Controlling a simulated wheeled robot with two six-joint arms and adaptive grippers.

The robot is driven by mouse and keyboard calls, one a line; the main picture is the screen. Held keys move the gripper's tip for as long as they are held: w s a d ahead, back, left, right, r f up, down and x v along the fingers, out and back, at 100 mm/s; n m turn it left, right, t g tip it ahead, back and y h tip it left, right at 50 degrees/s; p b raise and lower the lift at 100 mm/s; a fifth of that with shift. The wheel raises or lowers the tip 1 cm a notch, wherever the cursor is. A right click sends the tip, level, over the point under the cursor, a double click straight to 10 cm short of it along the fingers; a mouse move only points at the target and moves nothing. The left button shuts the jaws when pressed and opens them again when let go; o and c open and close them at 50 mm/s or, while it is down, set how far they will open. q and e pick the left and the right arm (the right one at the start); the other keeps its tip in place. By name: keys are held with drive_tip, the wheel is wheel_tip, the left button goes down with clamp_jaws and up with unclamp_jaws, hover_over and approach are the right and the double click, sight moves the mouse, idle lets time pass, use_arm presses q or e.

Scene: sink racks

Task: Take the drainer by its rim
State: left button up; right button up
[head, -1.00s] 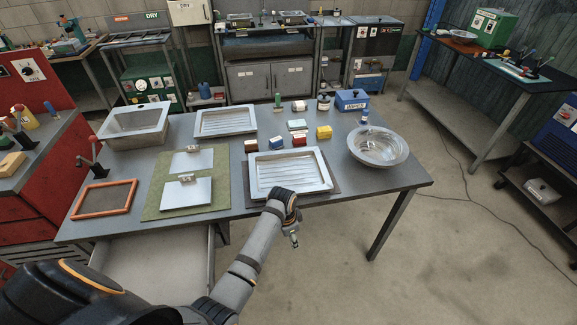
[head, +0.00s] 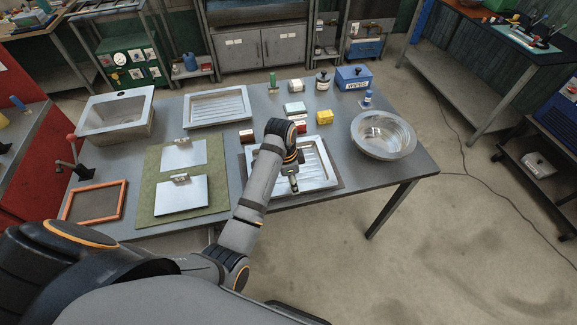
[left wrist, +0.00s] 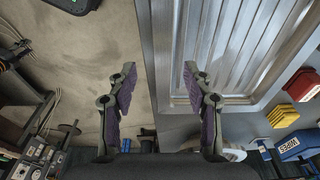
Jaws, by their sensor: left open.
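The steel drainer (head: 320,172) with a ridged floor lies on a dark mat near the table's front edge. My left arm hides its left part in the head view. My left gripper (head: 293,186) is over the drainer's near side, open and empty. In the left wrist view the drainer (left wrist: 245,45) fills the upper right. There the open left gripper (left wrist: 160,75) has its fingers on either side of the drainer's rim line. I cannot tell how far the fingertips are above the rim. A second ridged drainer (head: 217,107) lies farther back. My right gripper is not in view.
A round steel bowl (head: 383,134) stands to the right. A yellow box (head: 324,117) and other small boxes sit behind the drainer. A blue wiper box (head: 354,77) is at the back. A green mat (head: 160,212) with metal plates lies left. Open floor is in front.

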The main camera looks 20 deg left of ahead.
use_arm(q)
drive_tip(key=shift+w+d+f+p, duration=0.1)
drive_tip(key=shift+w+f+p, duration=0.1)
drive_tip(key=shift+f+p, duration=0.55)
drive_tip(key=f, duration=0.3)
drive_tip(key=shift+w+d, duration=0.1)
drive_tip(key=shift+d, duration=0.1)
drive_tip(key=shift+w+f, duration=0.15)
drive_tip(key=shift+f, duration=0.3)
drive_tip(key=c, duration=0.6)
clamp_jaws()
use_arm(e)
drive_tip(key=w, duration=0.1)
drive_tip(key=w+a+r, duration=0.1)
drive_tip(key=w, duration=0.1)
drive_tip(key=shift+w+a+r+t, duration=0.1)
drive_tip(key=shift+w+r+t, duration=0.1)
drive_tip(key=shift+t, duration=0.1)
use_arm(q)
drive_tip(key=shift+r, duration=0.15)
